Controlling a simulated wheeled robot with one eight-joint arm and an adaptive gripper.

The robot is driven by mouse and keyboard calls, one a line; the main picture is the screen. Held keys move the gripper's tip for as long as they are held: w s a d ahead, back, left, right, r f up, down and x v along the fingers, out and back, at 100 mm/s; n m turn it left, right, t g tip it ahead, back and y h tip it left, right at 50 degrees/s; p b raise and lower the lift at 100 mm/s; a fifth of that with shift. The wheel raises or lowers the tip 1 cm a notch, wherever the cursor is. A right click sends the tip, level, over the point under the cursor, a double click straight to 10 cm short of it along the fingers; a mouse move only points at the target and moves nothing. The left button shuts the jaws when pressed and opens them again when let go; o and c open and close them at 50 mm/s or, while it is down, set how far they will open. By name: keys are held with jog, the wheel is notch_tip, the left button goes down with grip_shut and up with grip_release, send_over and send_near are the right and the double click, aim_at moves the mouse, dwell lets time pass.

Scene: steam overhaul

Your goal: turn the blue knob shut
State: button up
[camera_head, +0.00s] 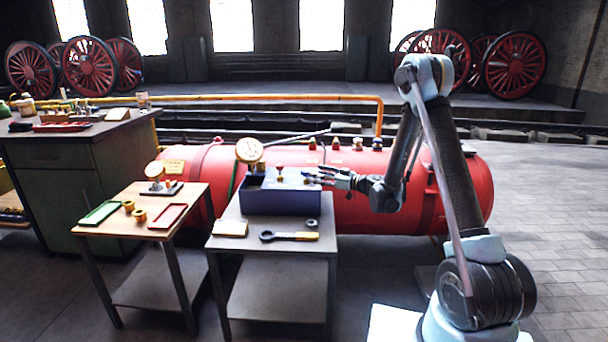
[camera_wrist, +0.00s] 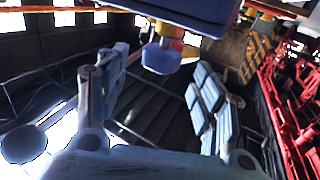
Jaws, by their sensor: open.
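The blue knob (camera_wrist: 161,58) shows in the wrist view at the top middle, on a stem with a yellow and red part behind it. My gripper (camera_wrist: 157,88) is open, its pale fingers spread to the left and right below the knob in the picture. The knob lies ahead of the gap, and I see no finger closed on it. In the head view my gripper (camera_head: 318,176) reaches left to the right end of the dark blue box (camera_head: 280,201). The knob is too small there to tell from the fingertips.
The box stands on a small grey table (camera_head: 270,246) with a wrench (camera_head: 290,236) and a pale block (camera_head: 231,228). A red-topped fitting (camera_head: 280,169) and a round gauge (camera_head: 249,150) stand close by. A red boiler (camera_head: 455,185) lies behind. A wooden table (camera_head: 150,195) stands left.

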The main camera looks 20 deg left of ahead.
aim_at(306, 169)
jog(key=shift+x, duration=3.2)
jog(key=shift+c, duration=0.5)
